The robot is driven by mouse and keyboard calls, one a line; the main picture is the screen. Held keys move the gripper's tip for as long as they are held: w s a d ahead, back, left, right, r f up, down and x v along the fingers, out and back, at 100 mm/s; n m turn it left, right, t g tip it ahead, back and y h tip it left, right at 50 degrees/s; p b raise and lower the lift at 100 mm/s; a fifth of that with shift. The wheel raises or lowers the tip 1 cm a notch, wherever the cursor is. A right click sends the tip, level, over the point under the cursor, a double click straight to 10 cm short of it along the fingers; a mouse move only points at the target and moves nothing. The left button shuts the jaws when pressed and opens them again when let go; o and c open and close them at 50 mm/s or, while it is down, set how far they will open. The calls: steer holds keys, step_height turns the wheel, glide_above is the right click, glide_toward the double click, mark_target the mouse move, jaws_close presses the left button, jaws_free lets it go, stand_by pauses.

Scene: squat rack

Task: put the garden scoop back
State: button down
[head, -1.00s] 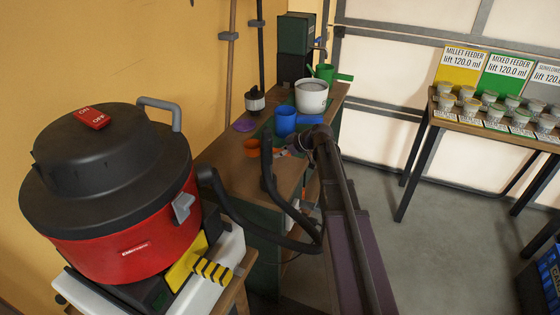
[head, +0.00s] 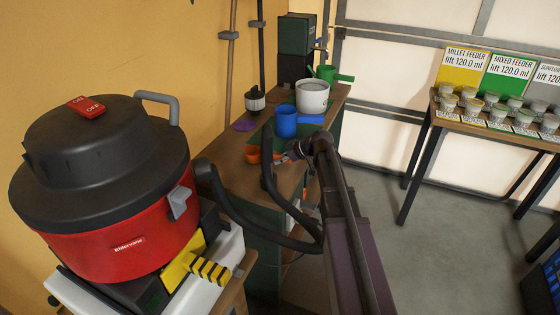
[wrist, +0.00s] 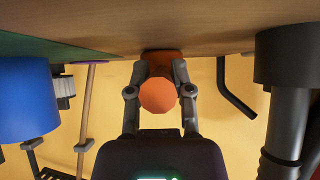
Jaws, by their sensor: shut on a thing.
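The orange scoop (head: 253,156) is low over or on the near part of the wooden bench (head: 226,172) in the head view. My gripper (wrist: 160,70) is shut on it in the wrist view, one finger on each side. There the scoop's round orange end (wrist: 158,96) faces the camera, and its far part is close to the bench top. I cannot tell whether it touches the wood. In the head view my wrist partly hides the fingers.
A blue handled cup (head: 286,122), a white pot (head: 312,97) and a green handled vessel (head: 326,73) stand farther back on the bench. A purple disc (head: 244,125) lies left. A red and black vacuum (head: 105,190) stands at near left.

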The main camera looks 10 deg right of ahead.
steer(key=shift+f, duration=0.1)
steer(key=c, duration=0.5)
jaws_free()
steer(key=shift+p+v, duration=0.6)
steer(key=shift+v, duration=0.3)
steer(key=shift+p+v, duration=3.15)
steer(key=shift+v, duration=2)
steer(key=shift+w, duration=0.1)
